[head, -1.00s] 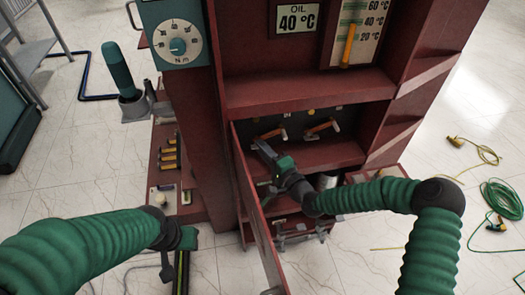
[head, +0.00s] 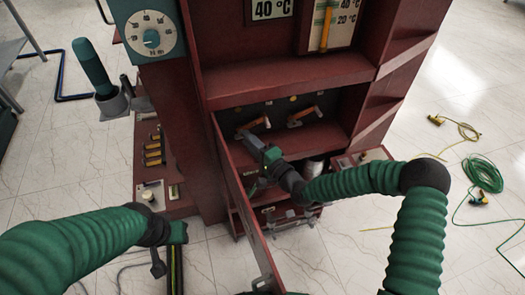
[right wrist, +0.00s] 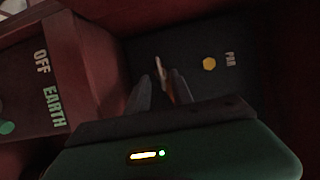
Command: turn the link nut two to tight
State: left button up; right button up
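My right gripper (head: 246,137) reaches into the dark recess of the red cabinet, close to the left orange-handled lever (head: 254,123). In the right wrist view its two fingers (right wrist: 162,88) stand apart, with a pale and orange bar (right wrist: 162,72) showing between or behind them; contact cannot be told. A yellow hexagonal nut (right wrist: 209,64) sits on the dark panel right of the fingers, beside a label. In the head view a small yellow spot (head: 293,98) shows on that panel. Which nut is number two is unclear. My left gripper (head: 172,240) hangs low at left, its fingers unclear.
A second orange-handled lever (head: 303,116) is right of the first. An open red door (head: 246,205) stands just left of my right arm. A torque dial (head: 152,36) is at upper left. A green-handled tool (head: 92,68) stands in a grey holder. Cables lie on the floor at right.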

jog(key=p+v, duration=0.2)
jog(key=v, duration=1.3)
jog(key=shift+s+d, duration=0.25)
jog(key=shift+d, duration=0.05)
jog(key=shift+f, duration=0.2)
